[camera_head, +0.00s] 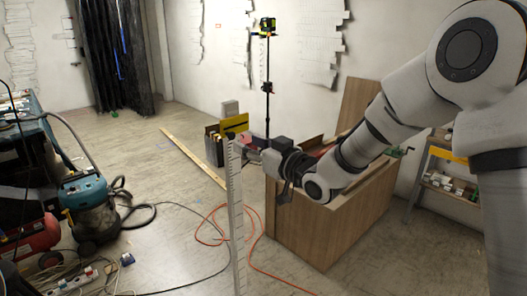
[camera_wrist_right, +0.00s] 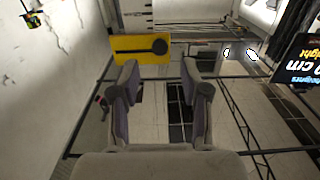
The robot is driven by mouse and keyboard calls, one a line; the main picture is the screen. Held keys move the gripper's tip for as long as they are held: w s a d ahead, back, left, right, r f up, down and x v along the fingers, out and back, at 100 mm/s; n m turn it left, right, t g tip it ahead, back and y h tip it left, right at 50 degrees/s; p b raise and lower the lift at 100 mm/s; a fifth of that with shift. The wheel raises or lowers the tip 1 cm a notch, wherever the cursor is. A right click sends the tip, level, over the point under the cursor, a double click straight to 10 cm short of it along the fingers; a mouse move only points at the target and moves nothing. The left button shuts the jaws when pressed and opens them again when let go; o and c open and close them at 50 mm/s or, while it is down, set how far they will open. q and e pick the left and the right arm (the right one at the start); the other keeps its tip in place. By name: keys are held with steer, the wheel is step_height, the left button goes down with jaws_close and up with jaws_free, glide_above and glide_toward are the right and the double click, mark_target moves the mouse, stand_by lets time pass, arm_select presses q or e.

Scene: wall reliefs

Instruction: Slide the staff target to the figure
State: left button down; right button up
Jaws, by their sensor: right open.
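The staff (camera_head: 237,220) is a tall, pale, graduated strip standing upright in the head view. A yellow plate (camera_head: 235,123), which looks like the staff target, shows at its upper end. In the right wrist view the yellow plate (camera_wrist_right: 128,46) carries a dark round knob and bar, just beyond the fingertips. My right gripper (camera_head: 247,152) is beside the staff, a little below the plate. Its two fingers are apart in the wrist view (camera_wrist_right: 158,75), with nothing clearly held between them. A black sign (camera_wrist_right: 300,62) with upside-down "cm" lettering shows at the right edge. My left gripper is out of view.
A wooden crate (camera_head: 318,225) stands below my right arm. A laser level (camera_head: 267,24) tops a black pole behind the staff. An orange hose (camera_head: 255,225) and cables lie on the floor. A vacuum (camera_head: 88,205) stands at left. A shelf (camera_head: 446,180) is at right.

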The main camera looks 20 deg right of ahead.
steer(key=v, duration=0.6)
steer(key=shift+s, duration=0.3)
